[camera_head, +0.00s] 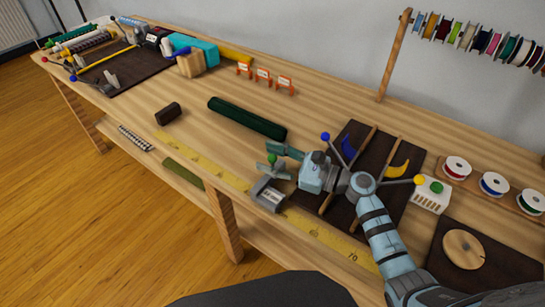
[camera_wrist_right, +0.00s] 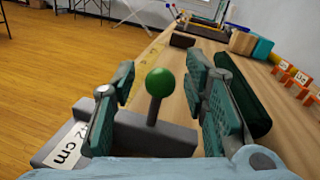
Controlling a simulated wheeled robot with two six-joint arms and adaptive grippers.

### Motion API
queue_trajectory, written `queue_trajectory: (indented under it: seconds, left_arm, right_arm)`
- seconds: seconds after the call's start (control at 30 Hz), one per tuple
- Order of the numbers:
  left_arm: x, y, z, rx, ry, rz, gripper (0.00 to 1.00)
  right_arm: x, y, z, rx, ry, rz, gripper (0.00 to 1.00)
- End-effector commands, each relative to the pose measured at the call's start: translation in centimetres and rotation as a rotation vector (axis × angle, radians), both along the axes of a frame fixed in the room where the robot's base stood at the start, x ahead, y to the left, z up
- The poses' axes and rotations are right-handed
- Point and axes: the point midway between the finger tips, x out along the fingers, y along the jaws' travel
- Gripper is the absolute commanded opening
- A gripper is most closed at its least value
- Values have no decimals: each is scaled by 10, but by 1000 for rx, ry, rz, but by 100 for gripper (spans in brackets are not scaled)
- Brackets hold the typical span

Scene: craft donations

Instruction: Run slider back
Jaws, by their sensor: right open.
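The slider (camera_head: 268,194) is a grey block with a label and an upright post topped by a green knob (camera_head: 272,159). It sits at the table's front edge, on the line of a yellow ruler (camera_head: 205,163). My right gripper (camera_head: 279,162) is open, its fingers on either side of the post. In the right wrist view the green knob (camera_wrist_right: 160,82) stands between the two teal fingers (camera_wrist_right: 162,105), with visible gaps on both sides. My left gripper is not in view.
A dark green bar (camera_head: 247,118) lies just behind the gripper, and a dark brown block (camera_head: 168,113) is farther left. A dark board (camera_head: 345,150) with sticks lies under my right arm. White-faced spools (camera_head: 456,168) stand at right. The ruler left of the slider looks clear.

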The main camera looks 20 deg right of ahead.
Motion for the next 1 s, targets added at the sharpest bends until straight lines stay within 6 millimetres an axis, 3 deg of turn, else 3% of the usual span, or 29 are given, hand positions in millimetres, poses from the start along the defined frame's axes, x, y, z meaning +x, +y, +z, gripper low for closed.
queue_trajectory:
  seconds: [0.03, 0.3, 0.97, 1.0]
  left_arm:
    - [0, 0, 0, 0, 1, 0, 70]
    - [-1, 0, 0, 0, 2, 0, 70]
    - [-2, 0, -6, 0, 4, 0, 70]
    - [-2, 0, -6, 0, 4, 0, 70]
  right_arm:
    - [0, 0, 0, 0, 0, 0, 39]
    - [0, 0, 0, 0, 0, 0, 0]
    - [-16, -14, 0, 1, -1, -1, 0]
    - [-16, -14, 1, 1, -1, -1, 23]
